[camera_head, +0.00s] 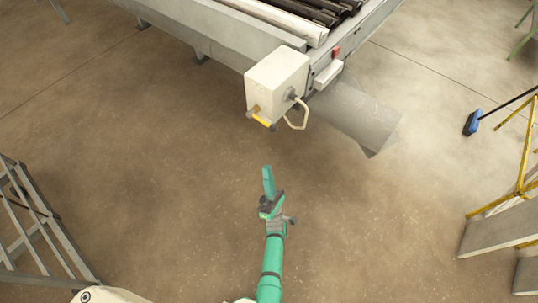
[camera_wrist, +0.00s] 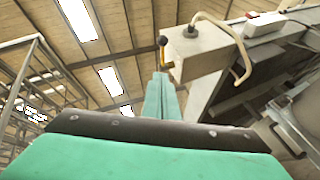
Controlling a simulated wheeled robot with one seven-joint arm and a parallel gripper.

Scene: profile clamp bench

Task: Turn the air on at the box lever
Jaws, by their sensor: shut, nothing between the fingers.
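The pale box (camera_head: 277,82) is fixed at the near corner of the bench, with a yellow lever (camera_head: 262,119) at its lower front. In the wrist view the shut fingers (camera_wrist: 161,78) point up towards the box (camera_wrist: 200,52). The lever (camera_wrist: 163,52) shows there as a thin upright piece with a dark knob, just beyond the fingertips. I cannot tell the exact gap.
The bench (camera_head: 225,32) carries pale and dark profiles. A red button (camera_head: 335,52) sits on its side. A grey metal rack (camera_head: 38,225) stands at left, a yellow frame (camera_head: 522,165) and a blue broom (camera_head: 473,122) at right. The floor around my gripper is clear.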

